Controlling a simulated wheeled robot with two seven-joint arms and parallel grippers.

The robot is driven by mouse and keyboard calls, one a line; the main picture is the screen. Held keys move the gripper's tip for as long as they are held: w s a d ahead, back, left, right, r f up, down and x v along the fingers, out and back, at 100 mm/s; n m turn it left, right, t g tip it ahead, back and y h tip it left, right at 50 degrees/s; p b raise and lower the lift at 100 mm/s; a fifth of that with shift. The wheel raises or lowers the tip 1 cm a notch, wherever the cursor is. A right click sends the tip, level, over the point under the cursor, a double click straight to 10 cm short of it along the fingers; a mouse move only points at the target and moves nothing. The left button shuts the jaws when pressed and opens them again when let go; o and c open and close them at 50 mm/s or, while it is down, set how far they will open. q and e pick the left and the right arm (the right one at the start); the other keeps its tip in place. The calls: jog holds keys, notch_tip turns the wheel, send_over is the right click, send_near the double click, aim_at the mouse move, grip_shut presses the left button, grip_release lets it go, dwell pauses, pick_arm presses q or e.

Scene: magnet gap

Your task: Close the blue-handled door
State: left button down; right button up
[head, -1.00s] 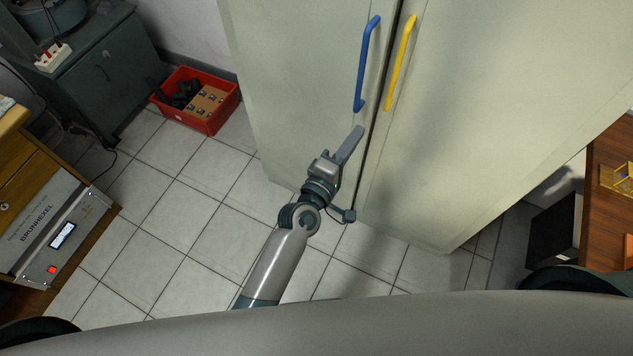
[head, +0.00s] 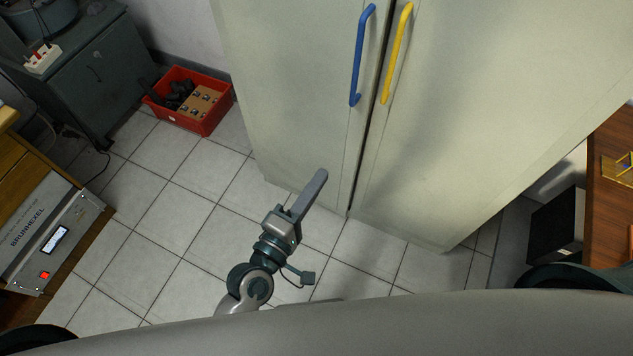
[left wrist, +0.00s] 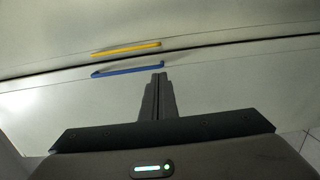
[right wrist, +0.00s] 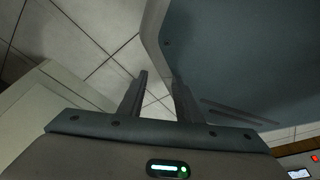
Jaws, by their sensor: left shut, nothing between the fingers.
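The blue handle (head: 362,56) is upright on the left door (head: 290,80) of a pale cabinet. That door looks flush with the right door (head: 480,110), with only a thin dark seam between them. The yellow handle (head: 397,54) is on the right door. My left gripper (head: 316,183) is shut and empty, in front of the lower left door and apart from the handles. In the left wrist view its fingers (left wrist: 158,80) point toward the blue handle (left wrist: 128,69), with the yellow handle beyond. My right gripper (right wrist: 157,85) is open and empty in the right wrist view.
A red crate (head: 205,126) with dark items stands on the tiled floor left of the cabinet. A grey cabinet (head: 90,85) and an instrument (head: 50,235) are at the left. A wooden desk (head: 610,215) is at the right. The floor before the cabinet is clear.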

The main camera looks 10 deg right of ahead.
jog(key=shift+s+d, duration=0.1)
jog(key=shift+s, duration=0.1)
